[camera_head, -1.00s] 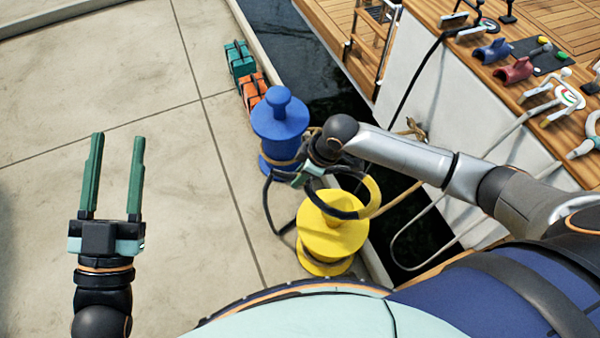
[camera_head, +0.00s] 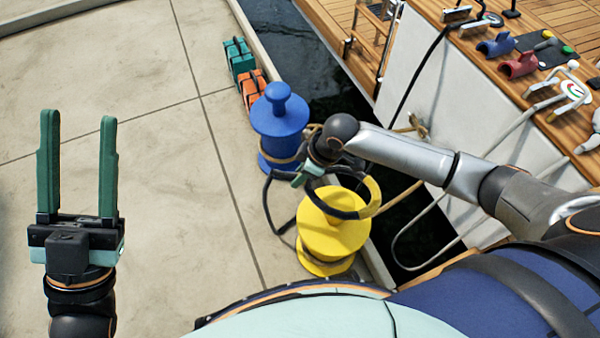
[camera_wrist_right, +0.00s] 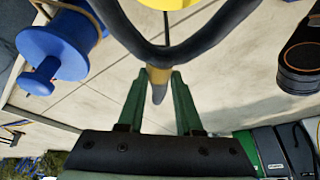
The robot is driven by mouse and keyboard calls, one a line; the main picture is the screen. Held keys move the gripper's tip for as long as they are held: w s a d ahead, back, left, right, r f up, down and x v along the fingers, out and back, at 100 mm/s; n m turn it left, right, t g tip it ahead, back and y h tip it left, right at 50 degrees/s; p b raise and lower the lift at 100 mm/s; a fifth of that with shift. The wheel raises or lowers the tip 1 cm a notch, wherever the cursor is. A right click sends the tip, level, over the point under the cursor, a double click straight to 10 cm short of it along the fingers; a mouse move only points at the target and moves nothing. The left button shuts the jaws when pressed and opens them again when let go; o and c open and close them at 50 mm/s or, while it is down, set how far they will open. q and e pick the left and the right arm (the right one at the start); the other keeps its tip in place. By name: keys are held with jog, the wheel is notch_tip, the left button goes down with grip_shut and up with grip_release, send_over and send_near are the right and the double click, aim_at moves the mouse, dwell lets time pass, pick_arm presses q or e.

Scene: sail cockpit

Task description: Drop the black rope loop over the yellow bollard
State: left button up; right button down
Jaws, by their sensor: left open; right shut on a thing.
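The yellow bollard (camera_head: 330,240) stands on the dock beside the water, right of centre in the head view; part of it shows at the top of the right wrist view (camera_wrist_right: 168,4). The black rope loop (camera_head: 347,213) has a tan stretch and crosses in front of the bollard's upper part, with yellow visible inside it. I cannot tell its exact height over the bollard. My right gripper (camera_head: 308,178) is shut on the loop's far left side; the wrist view shows the rope (camera_wrist_right: 205,42) at its fingertips. My left gripper (camera_head: 78,116) is open and empty over bare dock.
A blue bollard (camera_head: 280,120) with tan rope round it stands just behind my right gripper. Teal (camera_head: 238,58) and orange (camera_head: 252,88) cases lie further back. The boat (camera_head: 470,110) with its wooden deck is across the water gap. The left dock is clear.

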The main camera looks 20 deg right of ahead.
jog(key=shift+f, duration=0.1)
jog(key=shift+f+b, duration=0.2)
jog(key=shift+b, duration=0.15)
notch_tip(320, 180, down, 2)
jog(key=b, duration=0.3)
jog(key=shift+f, duration=0.15)
pick_arm(q)
notch_tip(320, 180, down, 9)
jog(key=d+h+b, duration=0.1)
jog(key=b, duration=0.5)
jog(key=shift+s+f+g, duration=0.2)
jog(key=shift+s+g, duration=0.05)
jog(key=shift+g, duration=0.15)
pick_arm(e)
jog(key=shift+f, duration=6.35)
pick_arm(q)
jog(key=shift+d, duration=0.1)
pick_arm(e)
jog(key=c, duration=0.5)
grip_release()
